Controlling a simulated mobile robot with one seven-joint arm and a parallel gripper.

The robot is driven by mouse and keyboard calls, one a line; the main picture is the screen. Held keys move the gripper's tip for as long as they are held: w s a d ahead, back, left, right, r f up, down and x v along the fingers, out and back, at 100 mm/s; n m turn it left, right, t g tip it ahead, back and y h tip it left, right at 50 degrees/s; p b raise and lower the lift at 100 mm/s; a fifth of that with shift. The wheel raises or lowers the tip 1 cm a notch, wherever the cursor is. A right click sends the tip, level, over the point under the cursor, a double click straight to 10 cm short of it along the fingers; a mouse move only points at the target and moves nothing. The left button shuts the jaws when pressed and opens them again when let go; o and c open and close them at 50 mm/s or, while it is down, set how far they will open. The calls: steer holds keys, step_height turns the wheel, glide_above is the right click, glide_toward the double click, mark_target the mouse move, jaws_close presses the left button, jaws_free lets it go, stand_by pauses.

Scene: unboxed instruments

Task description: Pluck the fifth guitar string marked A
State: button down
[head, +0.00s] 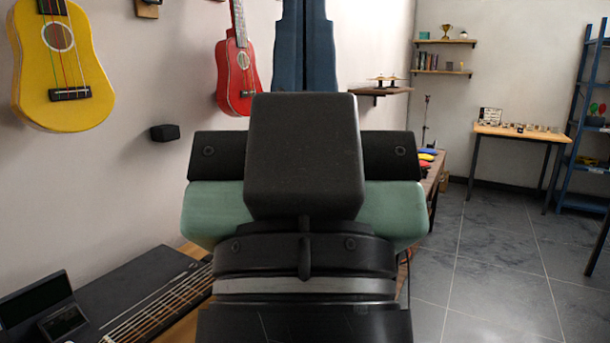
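A stringed neck (165,303) with several pale strings lies along a dark device (130,281) at the lower left. Part of the strings is hidden behind my arm. No letter A or other string mark is readable from here. My gripper (304,45) is beyond my black and green wrist in the middle of the view. Its two blue fingers lie side by side with only a thin seam between them, so it looks shut, with nothing seen in it. Its tips run out of the top of the picture. It is above and to the right of the strings, apart from them.
A yellow ukulele (85,70) and a red ukulele (238,75) hang on the left wall. A small screen (63,322) stands by the strings. A wooden table (525,133) and blue shelf (575,110) stand far right. The tiled floor (480,265) at right is clear.

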step_height(320, 180, up, 24)
steer(key=p, duration=2)
steer(key=shift+f+p, duration=0.25)
steer(key=shift+p, duration=0.15)
steer(key=shift+a, duration=0.15)
